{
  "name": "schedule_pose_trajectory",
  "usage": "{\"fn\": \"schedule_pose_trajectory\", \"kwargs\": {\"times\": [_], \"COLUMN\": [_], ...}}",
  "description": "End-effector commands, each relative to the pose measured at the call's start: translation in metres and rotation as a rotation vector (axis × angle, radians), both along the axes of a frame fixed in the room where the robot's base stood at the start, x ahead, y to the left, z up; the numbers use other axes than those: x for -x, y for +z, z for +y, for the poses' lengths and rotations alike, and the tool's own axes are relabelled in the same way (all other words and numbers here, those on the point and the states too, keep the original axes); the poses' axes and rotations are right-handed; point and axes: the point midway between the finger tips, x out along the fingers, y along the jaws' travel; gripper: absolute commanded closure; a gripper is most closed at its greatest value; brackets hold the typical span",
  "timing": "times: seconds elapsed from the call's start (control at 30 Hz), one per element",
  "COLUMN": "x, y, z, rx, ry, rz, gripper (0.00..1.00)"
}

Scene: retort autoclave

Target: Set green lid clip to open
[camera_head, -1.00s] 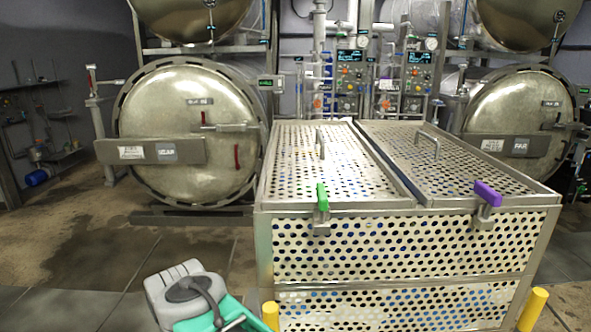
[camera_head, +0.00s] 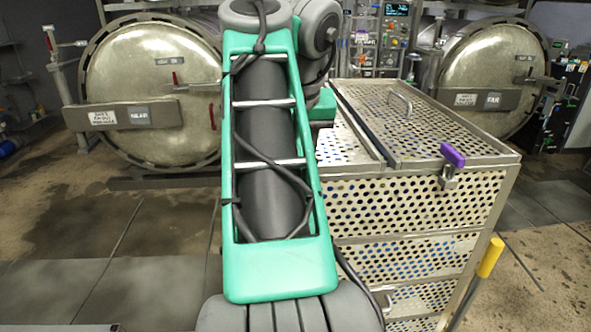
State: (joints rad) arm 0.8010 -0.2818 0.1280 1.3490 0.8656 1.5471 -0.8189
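The perforated metal crate (camera_head: 420,240) stands right of centre, with two perforated lids on top. The right lid (camera_head: 425,130) has a bar handle and a purple clip (camera_head: 452,155) at its front edge. The left lid (camera_head: 338,146) shows only in part behind my green and grey arm. The green lid clip is not visible now; my arm covers the left part of the crate's front edge. My gripper is not in view, so its state and its distance to the clip cannot be seen.
Two round retort doors stand behind, one left (camera_head: 140,90) and one right (camera_head: 490,80). A control panel (camera_head: 393,40) is between them. The floor at left is open.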

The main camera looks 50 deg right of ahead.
Motion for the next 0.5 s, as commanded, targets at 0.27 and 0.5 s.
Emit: {"fn": "schedule_pose_trajectory", "kwargs": {"times": [0.27,0.5], "x": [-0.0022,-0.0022], "y": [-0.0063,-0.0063], "z": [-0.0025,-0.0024], "rx": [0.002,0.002], "ry": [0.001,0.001], "rz": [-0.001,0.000], "gripper": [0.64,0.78]}}
